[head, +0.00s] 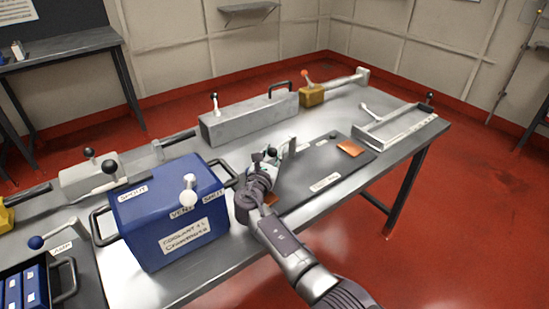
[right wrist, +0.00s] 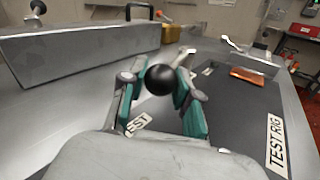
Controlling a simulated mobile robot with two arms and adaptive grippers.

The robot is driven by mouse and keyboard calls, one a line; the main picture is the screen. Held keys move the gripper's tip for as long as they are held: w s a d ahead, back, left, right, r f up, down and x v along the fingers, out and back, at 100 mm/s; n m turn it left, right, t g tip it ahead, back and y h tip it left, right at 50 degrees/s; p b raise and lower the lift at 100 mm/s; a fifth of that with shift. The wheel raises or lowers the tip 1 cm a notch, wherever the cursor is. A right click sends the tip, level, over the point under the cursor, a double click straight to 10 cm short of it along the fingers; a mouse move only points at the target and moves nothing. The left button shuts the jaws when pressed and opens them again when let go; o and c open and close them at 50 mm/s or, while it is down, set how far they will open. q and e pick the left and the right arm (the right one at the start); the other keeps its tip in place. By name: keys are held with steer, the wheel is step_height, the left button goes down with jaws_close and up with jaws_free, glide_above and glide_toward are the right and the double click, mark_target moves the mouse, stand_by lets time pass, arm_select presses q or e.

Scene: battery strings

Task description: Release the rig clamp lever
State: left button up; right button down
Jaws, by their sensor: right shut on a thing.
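The test rig is a dark mat-like plate (head: 312,178) on the metal bench, with a "TEST RIG" label (right wrist: 275,145). My right gripper (head: 268,158) is at its left end. In the right wrist view, the teal finger pads (right wrist: 160,92) are shut on the black ball knob (right wrist: 160,79) of a lever, one pad on each side. The lever's shaft and base are mostly hidden below the knob and by my gripper. A pale upright piece (head: 292,147) stands just beyond my gripper. My left gripper is in neither view.
A blue coolant box (head: 165,222) with black handles stands close left of my right arm. A long grey box (head: 250,118) lies behind the rig. An orange piece (head: 350,147) lies on the plate's far end. A metal frame (head: 395,128) stands at the right. Red floor is open in front.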

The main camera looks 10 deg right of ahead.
steer(key=shift+w+a+r, duration=0.15)
steer(key=shift+a+r, duration=0.05)
steer(key=shift+r, duration=0.2)
steer(key=c, duration=1.2)
jaws_free()
steer(key=o, duration=0.4)
steer(key=shift+w+f, duration=0.15)
steer(key=shift+f, duration=0.15)
steer(key=shift+d, duration=0.15)
